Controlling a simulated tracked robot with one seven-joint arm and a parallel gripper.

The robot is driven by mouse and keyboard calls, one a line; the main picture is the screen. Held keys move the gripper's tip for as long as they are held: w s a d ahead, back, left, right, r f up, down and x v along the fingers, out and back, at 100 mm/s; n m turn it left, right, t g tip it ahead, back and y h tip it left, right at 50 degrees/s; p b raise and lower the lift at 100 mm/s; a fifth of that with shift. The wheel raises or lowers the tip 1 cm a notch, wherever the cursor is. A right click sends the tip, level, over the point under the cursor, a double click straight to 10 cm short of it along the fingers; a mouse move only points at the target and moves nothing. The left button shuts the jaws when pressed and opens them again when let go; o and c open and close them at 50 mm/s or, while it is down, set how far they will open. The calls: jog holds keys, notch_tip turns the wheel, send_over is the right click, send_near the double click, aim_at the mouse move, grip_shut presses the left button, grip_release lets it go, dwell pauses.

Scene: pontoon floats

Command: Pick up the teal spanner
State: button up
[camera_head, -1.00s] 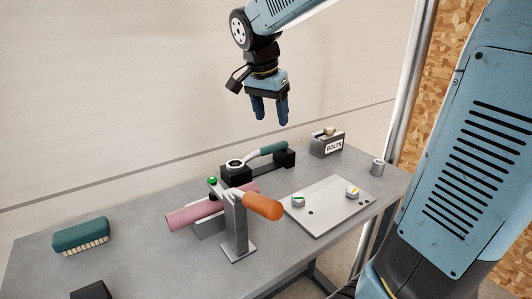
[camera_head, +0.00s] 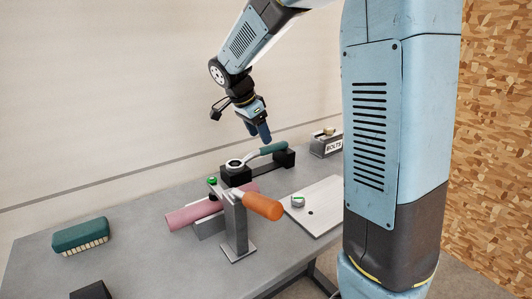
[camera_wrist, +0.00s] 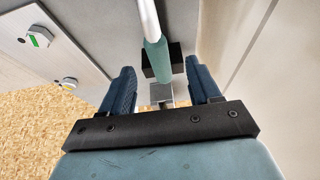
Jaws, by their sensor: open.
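The teal spanner (camera_head: 268,149) lies across two black rests on the grey bench, its ring end at the left and its teal handle at the right. In the wrist view its teal handle (camera_wrist: 157,60) and bare metal shank run between my fingers, beyond the tips as far as I can tell. My gripper (camera_head: 260,136) is open and empty, just above the handle end in the head view. Both dark blue fingers show in the wrist view, one on each side of the handle. I cannot tell how large the height gap is.
An orange-handled tool (camera_head: 262,206) on a grey post stands in front, beside a pink cylinder (camera_head: 195,213). A metal plate (camera_head: 322,200) with a bolt lies right, a BOLTS box (camera_head: 326,147) behind it. A green brush (camera_head: 80,236) lies left. A wall runs behind the bench.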

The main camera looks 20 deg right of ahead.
aim_at(264, 151)
jog(key=shift+x, duration=3.15)
jog(key=shift+s, duration=0.1)
grip_shut()
